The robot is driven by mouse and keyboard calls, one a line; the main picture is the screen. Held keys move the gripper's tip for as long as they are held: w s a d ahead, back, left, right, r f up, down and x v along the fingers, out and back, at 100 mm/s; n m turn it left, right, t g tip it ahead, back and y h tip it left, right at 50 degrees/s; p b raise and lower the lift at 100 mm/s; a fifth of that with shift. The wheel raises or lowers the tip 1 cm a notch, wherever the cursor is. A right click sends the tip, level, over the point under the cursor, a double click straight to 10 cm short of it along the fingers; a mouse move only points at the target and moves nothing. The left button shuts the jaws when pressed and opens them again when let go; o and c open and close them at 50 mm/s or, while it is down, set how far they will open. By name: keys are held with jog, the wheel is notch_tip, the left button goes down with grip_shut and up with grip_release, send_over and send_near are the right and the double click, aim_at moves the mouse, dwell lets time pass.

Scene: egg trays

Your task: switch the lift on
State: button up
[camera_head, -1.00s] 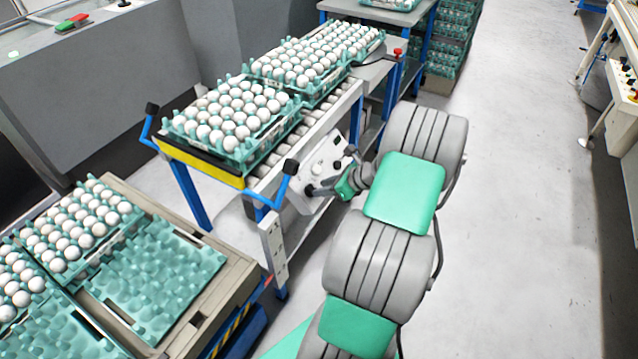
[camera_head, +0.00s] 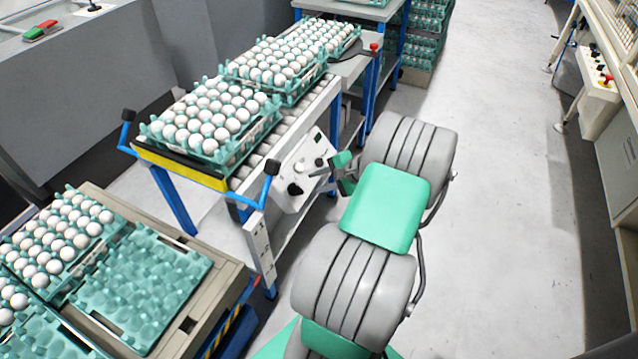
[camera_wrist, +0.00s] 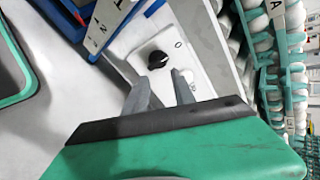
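A pale control panel (camera_head: 303,168) sits on the side of the roller table. It carries a black rotary knob (camera_head: 295,189) low down, with other small controls above it. In the wrist view the black knob (camera_wrist: 158,60) is beside a printed "0". My gripper (camera_head: 325,172) is just right of the panel, off the knob. In the wrist view my gripper (camera_wrist: 162,88) has its two grey fingers apart with nothing between them, and the knob lies just beyond their tips. Which setting the knob points at is too small to tell.
Egg trays (camera_head: 215,158) stand on the roller table with a yellow front edge (camera_head: 180,167). A narrow white box (camera_head: 260,245) is on the table leg. A pallet (camera_head: 205,318) with egg trays is at lower left. Floor (camera_head: 490,220) on the right is clear.

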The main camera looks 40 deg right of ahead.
aim_at(299, 188)
jog(key=w+f+n+b, duration=0.1)
jog(key=w+f+n, duration=0.1)
jog(key=n, duration=0.5)
jog(key=w+a+f+n+b, duration=0.1)
jog(key=w+f+n+b, duration=0.1)
jog(key=n, duration=0.6)
jog(key=w+a+f+n+b, duration=0.1)
jog(key=w+f+n+b, duration=0.1)
jog(key=n, duration=0.5)
jog(key=shift+a+n, duration=0.2)
jog(key=shift+n, duration=0.1)
jog(key=shift+a, duration=0.15)
jog(key=shift+a, duration=0.1)
jog(key=c, duration=0.5)
jog(key=shift+r, duration=0.1)
